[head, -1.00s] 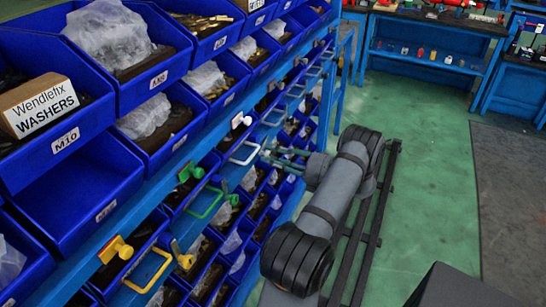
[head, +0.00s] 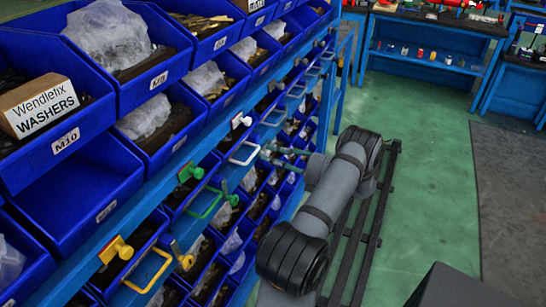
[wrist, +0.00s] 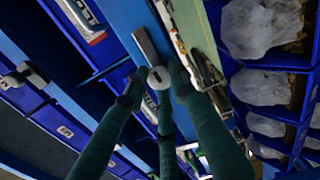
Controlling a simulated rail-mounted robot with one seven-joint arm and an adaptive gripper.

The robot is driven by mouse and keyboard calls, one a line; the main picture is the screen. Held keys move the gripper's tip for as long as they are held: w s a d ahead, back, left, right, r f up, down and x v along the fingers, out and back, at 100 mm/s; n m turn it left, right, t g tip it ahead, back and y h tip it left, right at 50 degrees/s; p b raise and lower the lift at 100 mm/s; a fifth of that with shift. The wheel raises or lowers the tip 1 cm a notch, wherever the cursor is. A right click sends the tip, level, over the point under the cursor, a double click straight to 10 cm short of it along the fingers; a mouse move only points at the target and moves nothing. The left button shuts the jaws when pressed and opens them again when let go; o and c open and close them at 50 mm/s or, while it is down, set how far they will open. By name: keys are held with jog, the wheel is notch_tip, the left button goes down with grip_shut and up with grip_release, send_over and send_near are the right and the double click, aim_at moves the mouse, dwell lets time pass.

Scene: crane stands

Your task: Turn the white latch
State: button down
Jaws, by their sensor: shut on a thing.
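In the wrist view, a white round knob with a grey bar, the white latch (wrist: 158,77), sits between the teal fingertips of my gripper (wrist: 154,92). My gripper is shut on it. In the head view, my gripper (head: 270,153) is at the right end of the white drawer handle (head: 245,153), and the latch there is mostly hidden by the fingers. Another white latch knob (head: 241,120) is at the handle's upper left, apart from my gripper.
Green (head: 190,172) and yellow (head: 115,248) latches with matching handles are nearer along the blue rack. Blue bins (head: 110,205) with bags and parts fill the rack. The green floor (head: 430,190) to the right is open.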

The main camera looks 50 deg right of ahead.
jog(key=shift+r, duration=0.1)
jog(key=c, duration=1.5)
grip_release()
jog(key=shift+o, duration=0.3)
jog(key=s+d, duration=0.2)
jog(key=s, duration=0.9)
jog(key=shift+s+d, duration=0.2)
jog(key=shift+s, duration=0.2)
jog(key=w+a, duration=0.2)
jog(key=w, duration=0.9)
jog(key=shift+w+a+n, duration=0.2)
jog(key=shift+w+n, duration=0.1)
jog(key=shift+w, duration=0.1)
